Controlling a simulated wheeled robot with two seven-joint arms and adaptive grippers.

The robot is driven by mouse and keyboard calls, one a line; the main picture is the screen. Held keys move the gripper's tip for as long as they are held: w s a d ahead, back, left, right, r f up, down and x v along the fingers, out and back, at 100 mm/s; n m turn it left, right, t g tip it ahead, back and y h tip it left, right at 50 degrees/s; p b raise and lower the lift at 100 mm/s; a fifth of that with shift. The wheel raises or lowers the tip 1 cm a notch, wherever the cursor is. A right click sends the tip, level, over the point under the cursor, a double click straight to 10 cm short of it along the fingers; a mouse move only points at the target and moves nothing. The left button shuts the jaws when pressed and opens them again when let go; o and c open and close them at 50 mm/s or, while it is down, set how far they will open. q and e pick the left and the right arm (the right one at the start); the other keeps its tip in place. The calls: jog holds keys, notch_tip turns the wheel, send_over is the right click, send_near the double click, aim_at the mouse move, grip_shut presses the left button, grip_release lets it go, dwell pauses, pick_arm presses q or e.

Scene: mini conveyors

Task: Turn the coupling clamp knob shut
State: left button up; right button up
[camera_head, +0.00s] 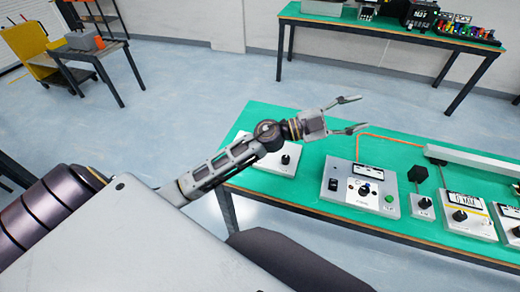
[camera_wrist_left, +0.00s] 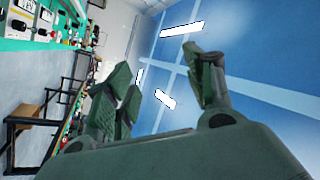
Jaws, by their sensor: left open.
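My left gripper (camera_head: 353,113) reaches in from the left in the head view, its two fingers spread wide with nothing between them. It is over the far side of the green workbench (camera_head: 305,195). In the left wrist view the same gripper (camera_wrist_left: 165,72) is open and empty, with the ceiling behind it. I cannot tell which knob is the coupling clamp knob. My right gripper is not in view.
Another green table (camera_head: 390,25) stands behind, across open floor.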

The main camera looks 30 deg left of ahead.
pick_arm(q)
jog(key=a+f+m+g+y, duration=0.2)
jog(key=f+m+g+y, duration=0.1)
jog(key=f+g, duration=0.3)
jog(key=a+f+m+g+y, duration=0.3)
jog(key=f+g+y, duration=0.1)
jog(key=f, duration=0.4)
jog(key=a+f+n+g+y, duration=0.1)
jog(key=a+n+y, duration=0.3)
jog(key=a, duration=0.8)
jog(key=a+f+n+g+y, duration=0.1)
jog(key=a+g+y, duration=0.1)
jog(key=a+y, duration=0.65)
jog(key=f, duration=0.4)
jog(key=a+f+h, duration=0.1)
jog(key=f, duration=0.3)
jog(key=a+f+h, duration=0.1)
jog(key=f, duration=0.3)
jog(key=shift+s+a+f+h, duration=0.2)
jog(key=shift+s+h, duration=0.05)
jog(key=shift+f, duration=0.9)
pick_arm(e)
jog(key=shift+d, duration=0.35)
